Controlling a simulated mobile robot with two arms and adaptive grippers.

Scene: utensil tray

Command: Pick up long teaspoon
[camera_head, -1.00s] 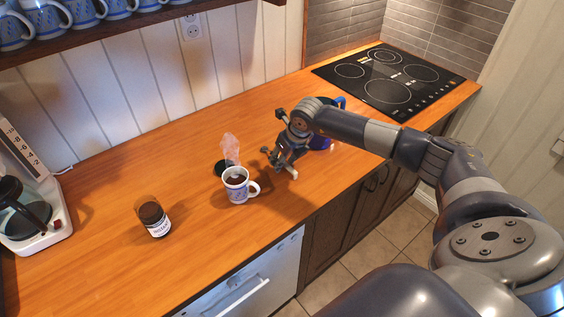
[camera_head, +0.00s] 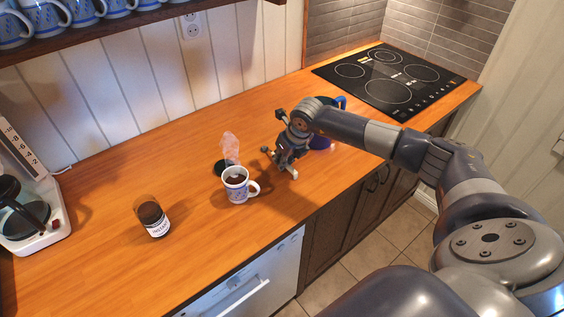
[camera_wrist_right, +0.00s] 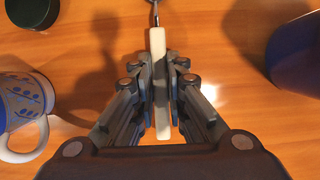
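The long teaspoon (camera_wrist_right: 158,45) has a pale handle and a thin metal neck that runs out of the top of the right wrist view. My right gripper (camera_wrist_right: 159,82) has its two fingers close against both sides of the handle, shut on it. In the head view my right gripper (camera_head: 282,160) is low over the counter, and the pale handle end (camera_head: 294,174) shows beneath it. I cannot tell whether the spoon touches the counter. My left gripper is not in view.
A white and blue mug (camera_head: 236,187) with dark contents stands left of the gripper, with a dark round lid (camera_wrist_right: 33,11) behind it. A dark blue vessel (camera_head: 322,141) stands close on the right. A labelled jar (camera_head: 154,219) is farther left.

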